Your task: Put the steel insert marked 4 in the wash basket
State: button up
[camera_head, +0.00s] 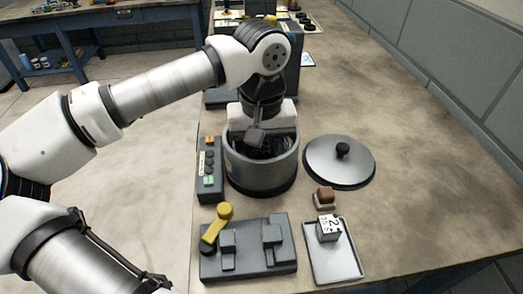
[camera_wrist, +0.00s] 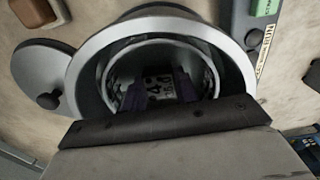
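My gripper (camera_wrist: 160,92) reaches down into the open grey round tub (camera_head: 260,180). In the wrist view its dark fingers lie close against both sides of a small steel insert (camera_wrist: 157,85) with a 4 on its face, and it looks shut on it. The insert is inside the tub's rim, within an inner ring that looks like the wash basket (camera_wrist: 106,72). The dark interior hides whether the insert touches the bottom. In the head view the fingertips and this insert are hidden by the tub wall and my wrist.
A round lid (camera_head: 338,163) with a black knob lies right of the tub. A control box (camera_head: 209,170) stands left. In front are a grey fixture (camera_head: 248,262) with a yellow handle (camera_head: 216,226), a tray (camera_head: 335,266) bearing an insert marked 2 (camera_head: 328,229), and a brown-topped block (camera_head: 325,196).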

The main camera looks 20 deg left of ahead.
aim_at(261, 151)
jog(key=o, duration=0.4)
jog(key=shift+o, duration=0.2)
notch_tip(261, 151, up, 12)
jog(key=shift+r, duration=0.2)
